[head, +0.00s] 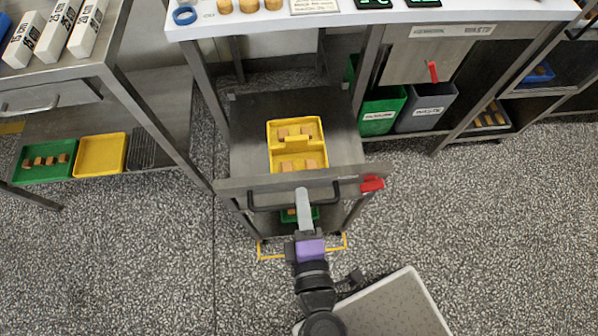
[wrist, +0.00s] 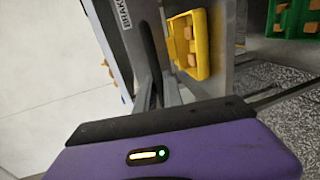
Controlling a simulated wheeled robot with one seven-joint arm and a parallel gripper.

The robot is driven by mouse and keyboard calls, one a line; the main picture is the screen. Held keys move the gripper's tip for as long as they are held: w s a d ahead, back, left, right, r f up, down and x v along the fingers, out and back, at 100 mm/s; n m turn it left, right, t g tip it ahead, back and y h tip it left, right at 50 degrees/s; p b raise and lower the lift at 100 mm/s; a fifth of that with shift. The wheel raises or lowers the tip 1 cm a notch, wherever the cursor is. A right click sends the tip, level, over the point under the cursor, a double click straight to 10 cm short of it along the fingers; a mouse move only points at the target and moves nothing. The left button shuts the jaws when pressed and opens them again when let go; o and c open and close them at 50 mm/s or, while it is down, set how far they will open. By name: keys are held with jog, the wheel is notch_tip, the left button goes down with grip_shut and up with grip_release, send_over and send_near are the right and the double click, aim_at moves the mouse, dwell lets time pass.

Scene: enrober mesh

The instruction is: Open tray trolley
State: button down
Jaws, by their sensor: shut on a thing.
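The tray trolley (head: 250,130) is grey metal and stands in the bay under the white-topped bench, its front end sticking out. A black handle (head: 265,207) runs across its front panel; it also shows in the wrist view (wrist: 147,45). My gripper (head: 302,194) is shut on the handle near its middle; its fingers (wrist: 158,88) show beside the dark bar in the wrist view. A red brake lever (head: 372,184) sits at the panel's right end. A yellow tray (head: 297,170) with several tan blocks lies on the trolley's upper shelf. A green tray (head: 314,214) is partly hidden below.
Green (head: 383,112) and grey (head: 427,108) bins stand right of the trolley. A steel table (head: 60,72) with trays on its lower shelf is at the left. Yellow floor marking (head: 270,257) lies at the trolley's front. Speckled floor is clear on both sides nearer me.

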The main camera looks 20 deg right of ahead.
jog(key=shift+f+v, duration=0.2)
jog(key=shift+v, duration=0.7)
jog(key=shift+f+v, duration=0.15)
jog(key=shift+v, duration=0.7)
jog(key=c, duration=1.5)
grip_release()
jog(key=shift+v, duration=3.95)
jog(key=shift+f, duration=0.1)
